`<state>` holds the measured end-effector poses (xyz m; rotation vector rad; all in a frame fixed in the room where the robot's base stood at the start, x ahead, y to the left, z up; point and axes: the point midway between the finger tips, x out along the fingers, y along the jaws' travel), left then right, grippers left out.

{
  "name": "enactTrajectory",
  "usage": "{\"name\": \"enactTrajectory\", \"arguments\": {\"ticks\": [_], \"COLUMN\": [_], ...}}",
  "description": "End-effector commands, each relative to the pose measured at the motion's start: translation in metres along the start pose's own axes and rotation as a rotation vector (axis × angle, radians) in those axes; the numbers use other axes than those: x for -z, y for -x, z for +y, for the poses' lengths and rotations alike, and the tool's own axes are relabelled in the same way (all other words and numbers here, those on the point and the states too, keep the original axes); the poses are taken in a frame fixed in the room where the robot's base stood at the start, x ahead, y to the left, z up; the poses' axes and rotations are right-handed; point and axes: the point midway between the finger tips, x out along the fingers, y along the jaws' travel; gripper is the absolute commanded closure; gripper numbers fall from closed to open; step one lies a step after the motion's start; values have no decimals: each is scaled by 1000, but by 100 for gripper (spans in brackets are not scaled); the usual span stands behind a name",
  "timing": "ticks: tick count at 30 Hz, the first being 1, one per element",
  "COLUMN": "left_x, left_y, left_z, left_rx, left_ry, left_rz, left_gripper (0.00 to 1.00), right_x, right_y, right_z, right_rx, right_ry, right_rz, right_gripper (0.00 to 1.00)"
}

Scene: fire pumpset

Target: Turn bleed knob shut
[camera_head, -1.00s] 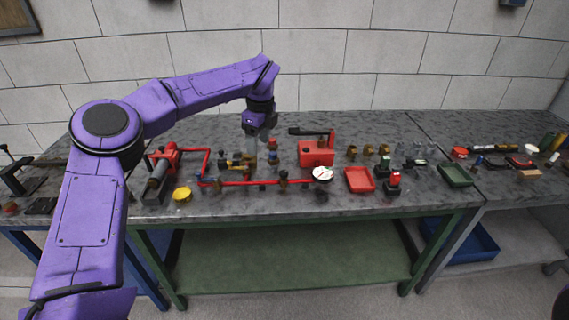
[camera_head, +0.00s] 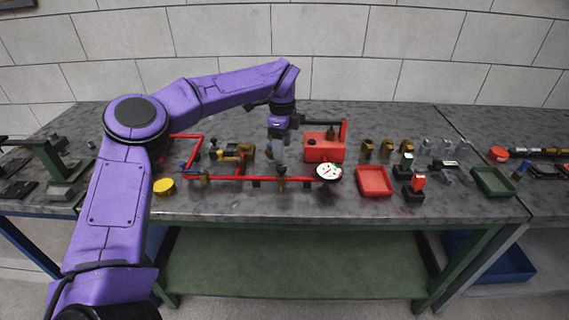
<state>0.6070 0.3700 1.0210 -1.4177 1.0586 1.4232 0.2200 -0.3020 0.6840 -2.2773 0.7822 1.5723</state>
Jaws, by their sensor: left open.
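My left gripper (camera_head: 276,140) hangs from the purple arm, pointing down over the red pipework in the middle of the bench. It is open; its fingers are small and dark here. A white round gauge (camera_head: 328,172) sits at the pipe's right end. I cannot tell which small fitting is the bleed knob, or whether the fingers touch anything. My right gripper is not in view.
A red pump box (camera_head: 323,150) with a dark lever stands right of the gripper. Brass fittings (camera_head: 387,147), a red tray (camera_head: 374,182) and a green tray (camera_head: 493,181) lie farther right. A yellow round piece (camera_head: 164,186) lies left. The bench's front strip is mostly clear.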

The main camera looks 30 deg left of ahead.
Motion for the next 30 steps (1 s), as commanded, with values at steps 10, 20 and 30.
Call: {"name": "enactTrajectory", "arguments": {"ticks": [10,20,30], "left_x": [1,2,2], "left_y": [-63,-70,-71], "left_z": [0,0,0], "left_rx": [-1,1,0], "left_ry": [-1,-2,-5], "left_rz": [0,1,0], "left_gripper": [39,39,95], "right_x": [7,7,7], "right_y": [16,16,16], "right_z": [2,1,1], "right_rx": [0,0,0], "right_ry": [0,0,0], "right_rz": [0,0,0], "right_gripper": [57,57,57]}}
